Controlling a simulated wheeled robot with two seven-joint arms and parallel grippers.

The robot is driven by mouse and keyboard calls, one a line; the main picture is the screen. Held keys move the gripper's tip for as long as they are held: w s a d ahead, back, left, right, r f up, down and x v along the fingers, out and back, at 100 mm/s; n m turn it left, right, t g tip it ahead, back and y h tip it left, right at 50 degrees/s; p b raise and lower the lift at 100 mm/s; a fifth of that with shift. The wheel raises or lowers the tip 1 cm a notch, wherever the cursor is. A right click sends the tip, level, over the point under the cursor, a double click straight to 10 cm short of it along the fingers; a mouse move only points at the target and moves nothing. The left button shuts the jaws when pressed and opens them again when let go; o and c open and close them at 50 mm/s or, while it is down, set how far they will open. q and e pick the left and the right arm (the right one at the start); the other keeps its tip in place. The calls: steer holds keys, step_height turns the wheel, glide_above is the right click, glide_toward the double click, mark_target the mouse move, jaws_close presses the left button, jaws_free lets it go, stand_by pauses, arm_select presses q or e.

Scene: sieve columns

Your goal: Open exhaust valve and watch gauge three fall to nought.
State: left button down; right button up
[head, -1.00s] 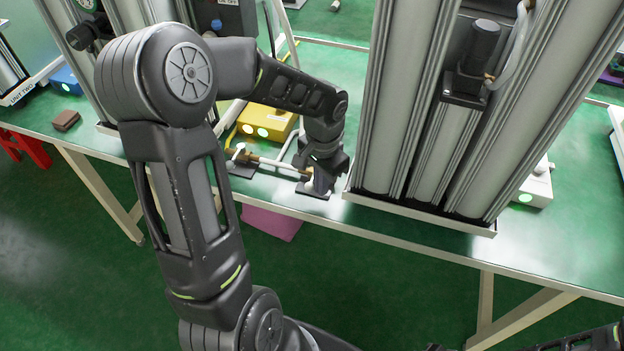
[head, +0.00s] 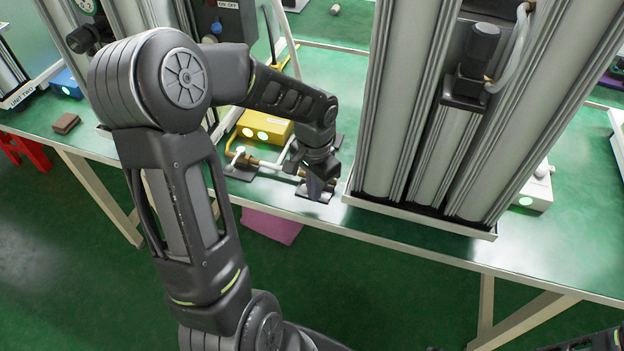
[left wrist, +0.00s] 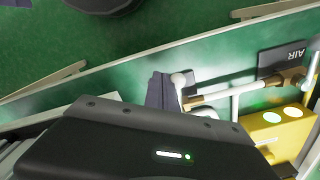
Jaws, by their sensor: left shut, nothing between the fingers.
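My left gripper (head: 316,190) points down at the bench's front edge, over a small dark plate at the right end of the pipework. It is shut with nothing in it. In the left wrist view its dark fingers (left wrist: 163,92) are beside a white round knob (left wrist: 178,79), apart or touching I cannot tell. A white pipe with brass fittings (left wrist: 292,78) runs from there to a plate marked AIR (left wrist: 285,55). Which part is the exhaust valve I cannot read. A dial (head: 86,5) is cut off at the top left; its number and needle are unreadable.
A yellow box (head: 264,126) with lit round lamps stands behind the pipework. Tall grey columns (head: 400,100) rise close to the right of my gripper. A brown block (head: 66,123) lies at the left. The bench's front right (head: 560,250) is clear.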

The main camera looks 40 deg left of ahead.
arm_select(q)
steer(key=shift+s+a, duration=0.35)
steer(key=shift+a, duration=0.45)
steer(key=shift+s+a+p, duration=0.1)
steer(key=shift+a+p, duration=0.2)
steer(key=shift+a, duration=0.6)
steer(key=shift+a, duration=0.75)
